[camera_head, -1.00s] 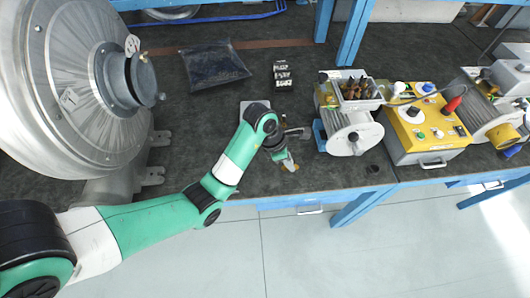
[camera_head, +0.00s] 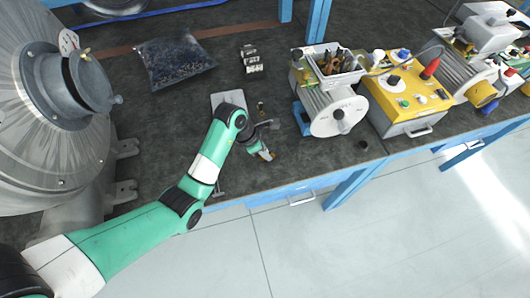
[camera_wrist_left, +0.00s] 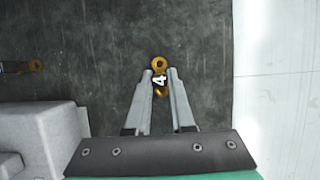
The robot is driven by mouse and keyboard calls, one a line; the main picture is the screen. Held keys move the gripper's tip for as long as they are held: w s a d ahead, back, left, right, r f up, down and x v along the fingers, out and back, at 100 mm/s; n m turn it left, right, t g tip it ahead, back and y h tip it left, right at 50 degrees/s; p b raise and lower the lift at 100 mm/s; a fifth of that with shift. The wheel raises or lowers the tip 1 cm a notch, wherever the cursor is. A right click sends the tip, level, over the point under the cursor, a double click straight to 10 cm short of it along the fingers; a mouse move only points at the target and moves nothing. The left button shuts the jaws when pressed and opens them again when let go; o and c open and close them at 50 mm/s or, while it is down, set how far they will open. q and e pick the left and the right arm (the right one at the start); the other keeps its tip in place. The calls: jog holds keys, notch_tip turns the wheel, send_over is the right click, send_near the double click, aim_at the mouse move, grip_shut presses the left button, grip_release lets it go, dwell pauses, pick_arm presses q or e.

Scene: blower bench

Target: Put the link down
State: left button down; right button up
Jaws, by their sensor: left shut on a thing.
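A brass link (camera_wrist_left: 159,63) with a white label marked 4 is pinched between the two grey fingers of my left gripper (camera_wrist_left: 160,78) in the left wrist view. Its round eye sticks out past the fingertips, and its lower part lies between the fingers. In the head view my left gripper (camera_head: 267,153) is over the front strip of the dark bench top (camera_head: 190,110), with the brass end of the link (camera_head: 273,157) showing at its tip. I cannot tell whether the link touches the bench. My right gripper is not in view.
Another brass piece (camera_wrist_left: 35,66) lies to the left in the wrist view. A light plate (camera_head: 228,100) lies left of the gripper. A grey motor-like unit (camera_head: 338,112) and a yellow control box (camera_head: 405,105) stand to the right. The bench's front edge is close.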

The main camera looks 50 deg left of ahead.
pick_arm(q)
jog(key=shift+f, duration=0.3)
jog(key=c, duration=0.8)
grip_release()
jog(key=shift+r, duration=0.3)
jog(key=p+v, duration=0.6)
jog(key=v, duration=0.6)
jog(key=shift+r, duration=0.1)
